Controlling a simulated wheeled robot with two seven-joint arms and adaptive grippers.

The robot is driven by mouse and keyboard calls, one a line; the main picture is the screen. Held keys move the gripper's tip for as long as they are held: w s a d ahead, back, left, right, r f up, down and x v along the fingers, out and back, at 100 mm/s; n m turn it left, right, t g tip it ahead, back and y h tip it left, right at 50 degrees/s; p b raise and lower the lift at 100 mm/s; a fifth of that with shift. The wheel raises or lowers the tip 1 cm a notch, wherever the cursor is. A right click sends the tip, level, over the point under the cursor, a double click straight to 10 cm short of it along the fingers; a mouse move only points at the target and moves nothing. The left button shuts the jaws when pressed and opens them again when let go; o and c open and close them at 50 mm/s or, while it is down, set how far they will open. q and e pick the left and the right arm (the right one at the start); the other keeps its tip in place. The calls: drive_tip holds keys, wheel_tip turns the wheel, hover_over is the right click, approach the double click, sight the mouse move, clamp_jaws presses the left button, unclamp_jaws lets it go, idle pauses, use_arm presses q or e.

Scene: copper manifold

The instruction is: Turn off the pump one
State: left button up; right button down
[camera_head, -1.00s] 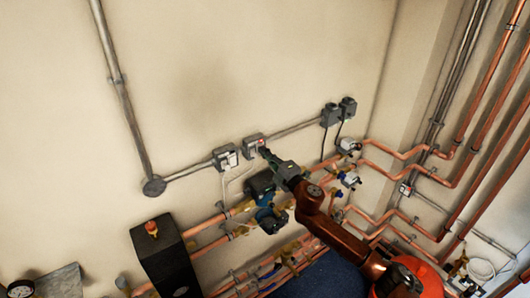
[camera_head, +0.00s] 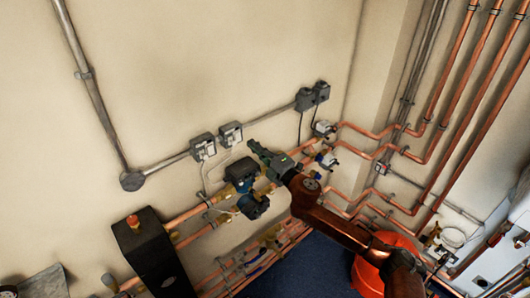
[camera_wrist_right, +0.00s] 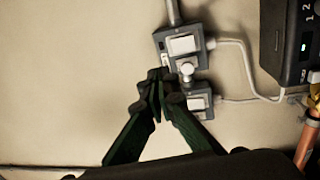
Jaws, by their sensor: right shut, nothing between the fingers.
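Two small grey switch boxes with pale faces sit side by side on the wall, a left one (camera_head: 203,146) and a right one (camera_head: 230,133). Both also show in the right wrist view, one higher (camera_wrist_right: 182,46) and one lower (camera_wrist_right: 199,102). My right gripper (camera_head: 255,147) is shut and empty, just right of and below the right box, with a gap in the head view. In the wrist view its dark green fingers (camera_wrist_right: 160,84) overlap the boxes' edges; I cannot tell depth. A pump (camera_head: 242,172) with a dark head sits below. My left gripper is not in view.
Copper pipes (camera_head: 440,135) run along the right and below the boxes. Two dark boxes (camera_head: 312,96) hang upper right.

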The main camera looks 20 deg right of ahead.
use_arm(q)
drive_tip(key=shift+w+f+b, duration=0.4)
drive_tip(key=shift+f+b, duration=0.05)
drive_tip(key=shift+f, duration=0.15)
use_arm(e)
drive_tip(key=s, duration=0.1)
drive_tip(key=s+d, duration=0.1)
drive_tip(key=s, duration=0.1)
drive_tip(key=s+d, duration=0.1)
drive_tip(key=shift+s+d+r, duration=0.2)
drive_tip(key=shift+s+r, duration=0.05)
drive_tip(key=shift+s, duration=0.1)
drive_tip(key=shift+s, duration=0.1)
